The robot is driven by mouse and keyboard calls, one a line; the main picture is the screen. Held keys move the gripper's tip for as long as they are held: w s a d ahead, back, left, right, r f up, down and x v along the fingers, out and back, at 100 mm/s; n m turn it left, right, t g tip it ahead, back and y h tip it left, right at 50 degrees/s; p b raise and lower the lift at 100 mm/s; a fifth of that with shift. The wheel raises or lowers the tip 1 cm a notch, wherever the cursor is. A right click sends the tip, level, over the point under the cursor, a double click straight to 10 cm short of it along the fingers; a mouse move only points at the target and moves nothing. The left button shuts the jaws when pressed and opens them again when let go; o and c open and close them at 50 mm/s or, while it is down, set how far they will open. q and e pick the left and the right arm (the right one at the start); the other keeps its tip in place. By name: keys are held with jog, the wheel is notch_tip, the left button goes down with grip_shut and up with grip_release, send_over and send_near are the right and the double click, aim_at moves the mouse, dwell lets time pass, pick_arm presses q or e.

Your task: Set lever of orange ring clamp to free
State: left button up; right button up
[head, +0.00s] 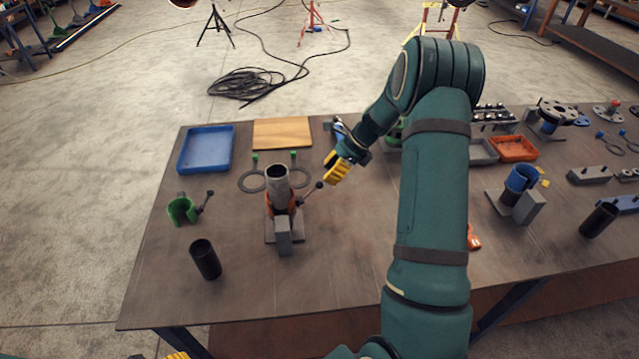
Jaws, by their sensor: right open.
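The orange ring clamp (271,208) sits around the lower part of an upright grey pipe (278,184) on a grey stand. Its lever (308,194) sticks out to the right and slightly up, ending in a dark ball knob (319,185). My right gripper (335,167), with yellow fingers, is open just beyond and to the right of the knob. A small gap shows between the fingers and the knob. My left gripper (177,356) shows only as a bit of yellow at the bottom edge; its jaws are cut off.
A green clamp (182,210) and a black sleeve (205,260) stand to the left. A blue tray (230,150), a wooden board (282,119) and flat grey rings (252,181) lie behind the pipe. My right arm hides the table's middle.

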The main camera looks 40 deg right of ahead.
jog(key=v, duration=0.3)
jog(key=shift+d+r, duration=0.15)
jog(key=shift+r, duration=0.05)
jog(key=shift+s, duration=0.1)
dwell(0.4)
